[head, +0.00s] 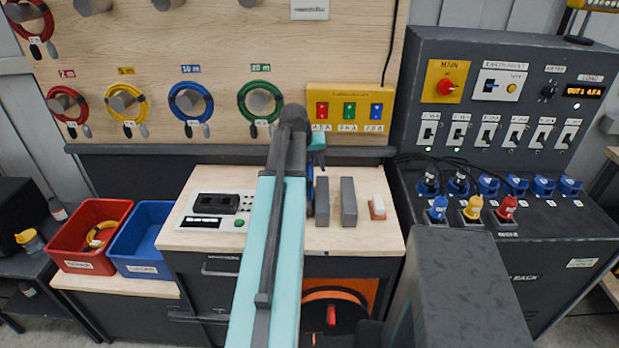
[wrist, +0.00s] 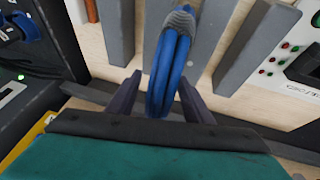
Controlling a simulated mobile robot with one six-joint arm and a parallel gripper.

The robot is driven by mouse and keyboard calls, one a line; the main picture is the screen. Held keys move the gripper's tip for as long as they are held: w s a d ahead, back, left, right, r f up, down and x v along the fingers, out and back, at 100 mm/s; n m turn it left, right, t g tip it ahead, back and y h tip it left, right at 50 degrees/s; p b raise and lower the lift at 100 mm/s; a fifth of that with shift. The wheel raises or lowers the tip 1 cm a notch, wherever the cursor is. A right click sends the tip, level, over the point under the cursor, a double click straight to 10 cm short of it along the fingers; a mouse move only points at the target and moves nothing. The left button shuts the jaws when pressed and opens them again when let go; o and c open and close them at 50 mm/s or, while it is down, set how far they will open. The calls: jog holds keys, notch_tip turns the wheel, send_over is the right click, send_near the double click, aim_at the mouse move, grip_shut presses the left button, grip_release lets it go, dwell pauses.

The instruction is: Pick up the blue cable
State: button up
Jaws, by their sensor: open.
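A blue cable coil (wrist: 170,62) with a grey wrapped end shows in the wrist view, seen nearly edge-on. It lies between the two dark fingers of my gripper (wrist: 160,88), which are apart with a gap on both sides of the coil. In the head view only a sliver of blue (head: 310,182) shows beside my arm, above the bench near the grey blocks. My gripper (head: 317,158) is mostly hidden there behind my arm. Another blue coil (head: 190,103) hangs on a peg of the wooden board, under a 10 m label.
Grey upright blocks (head: 348,202) stand on the wooden bench (head: 375,240) close to the cable. A meter box (head: 215,212) is to the left. A red tote (head: 90,245) and a blue tote (head: 140,245) stand further left. A dark power rack (head: 550,230) is at right.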

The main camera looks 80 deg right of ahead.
grip_shut()
dwell(0.3)
dwell(1.2)
